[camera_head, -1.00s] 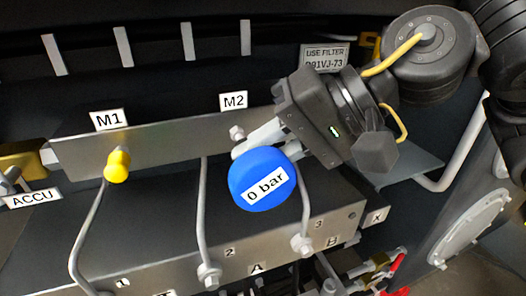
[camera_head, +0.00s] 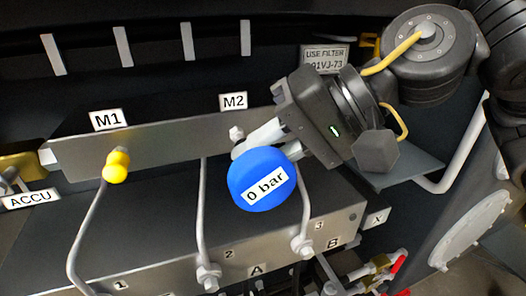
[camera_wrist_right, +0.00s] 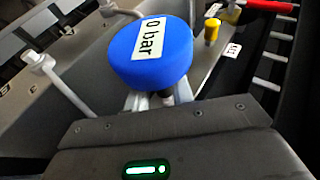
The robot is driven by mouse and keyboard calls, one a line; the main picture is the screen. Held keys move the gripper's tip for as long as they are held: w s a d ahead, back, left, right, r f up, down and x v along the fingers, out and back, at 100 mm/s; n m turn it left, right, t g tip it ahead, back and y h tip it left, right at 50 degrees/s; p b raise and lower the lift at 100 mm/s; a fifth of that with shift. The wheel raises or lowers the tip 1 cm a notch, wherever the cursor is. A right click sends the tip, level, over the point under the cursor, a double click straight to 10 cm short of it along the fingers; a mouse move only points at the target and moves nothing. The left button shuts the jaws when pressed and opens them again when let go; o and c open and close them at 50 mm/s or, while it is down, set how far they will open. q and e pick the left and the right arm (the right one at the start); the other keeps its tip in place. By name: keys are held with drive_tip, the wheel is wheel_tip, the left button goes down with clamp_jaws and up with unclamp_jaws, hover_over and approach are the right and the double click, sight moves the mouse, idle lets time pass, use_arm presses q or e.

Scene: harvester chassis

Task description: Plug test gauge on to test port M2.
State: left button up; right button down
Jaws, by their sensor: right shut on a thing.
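The test gauge (camera_head: 260,182) is a round blue dial with a white "0 bar" label. My right gripper (camera_head: 258,143) is shut on it; in the right wrist view the gauge (camera_wrist_right: 150,55) sits at the fingertips with a short dark stem below the dial. Test port M2 (camera_head: 236,133) is a small metal fitting on the grey bracket, under the "M2" label. The gauge and fingertips are right beside and just below the port in the head view. I cannot tell whether the gauge touches it. My left gripper is not in view.
Port M1 (camera_head: 117,165) has a yellow cap, left on the bracket (camera_head: 170,143). A metal pipe (camera_head: 203,215) runs down below the bracket to the valve block (camera_head: 330,220). A red-handled valve (camera_head: 396,268) is at lower right.

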drive_tip(key=shift+w+a, duration=0.2)
drive_tip(key=shift+w, duration=0.4)
drive_tip(key=shift+w+a, duration=0.2)
drive_tip(key=shift+w, duration=0.4)
drive_tip(key=c, duration=1.1)
unclamp_jaws()
drive_tip(key=b+v, duration=0.1)
drive_tip(key=v, duration=1)
